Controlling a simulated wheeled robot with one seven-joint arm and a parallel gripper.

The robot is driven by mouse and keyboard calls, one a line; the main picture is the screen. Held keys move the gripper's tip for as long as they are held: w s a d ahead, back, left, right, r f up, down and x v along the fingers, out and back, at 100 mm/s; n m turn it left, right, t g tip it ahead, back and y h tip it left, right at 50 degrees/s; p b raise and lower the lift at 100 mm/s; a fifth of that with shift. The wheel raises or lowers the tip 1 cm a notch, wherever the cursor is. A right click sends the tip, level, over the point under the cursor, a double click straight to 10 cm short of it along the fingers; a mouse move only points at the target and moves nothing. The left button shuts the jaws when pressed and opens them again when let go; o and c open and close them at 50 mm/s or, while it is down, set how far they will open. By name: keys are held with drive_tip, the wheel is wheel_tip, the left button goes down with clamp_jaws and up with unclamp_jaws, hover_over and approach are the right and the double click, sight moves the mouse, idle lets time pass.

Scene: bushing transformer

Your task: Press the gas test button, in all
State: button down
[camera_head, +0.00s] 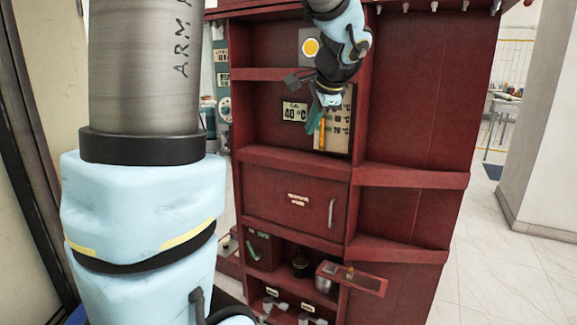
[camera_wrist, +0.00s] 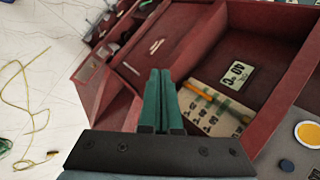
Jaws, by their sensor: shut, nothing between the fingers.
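My gripper (camera_head: 313,121) is shut and empty, its green fingers together, in front of the upper part of the red transformer cabinet (camera_head: 409,120). In the wrist view the closed fingers (camera_wrist: 160,82) point toward the cabinet's red panels. I cannot tell for certain which part is the gas test button. A small dark round knob (camera_wrist: 287,165) is beside a yellow disc (camera_wrist: 308,133) in the wrist view. Low in the cabinet are a black knob (camera_head: 300,262) and a small metal pot under a red ledge (camera_head: 362,279). My gripper is well above these.
A 40 °C label (camera_head: 294,112) and a scale plate with a yellow tube (camera_head: 322,133) are close to my gripper. A red door with a handle (camera_head: 331,212) lies below. A yellow cord (camera_wrist: 22,100) lies on the floor. Open floor (camera_head: 515,260) is to the right.

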drive_tip(key=s+a+f+n+g+h, duration=0.1)
drive_tip(key=s+a+f+n+g, duration=0.2)
drive_tip(key=s+a+f+n, duration=0.3)
drive_tip(key=s+a+f+n+g+h, duration=0.1)
drive_tip(key=s+a+f+n+g, duration=0.1)
drive_tip(key=s+a+f+n, duration=0.4)
drive_tip(key=s+f+n, duration=0.1)
drive_tip(key=s+f, duration=0.4)
drive_tip(key=f, duration=0.3)
drive_tip(key=shift+s+g+h, duration=0.15)
drive_tip(key=shift+g+h, duration=0.15)
drive_tip(key=shift+g, duration=0.1)
drive_tip(key=shift+a, duration=0.1)
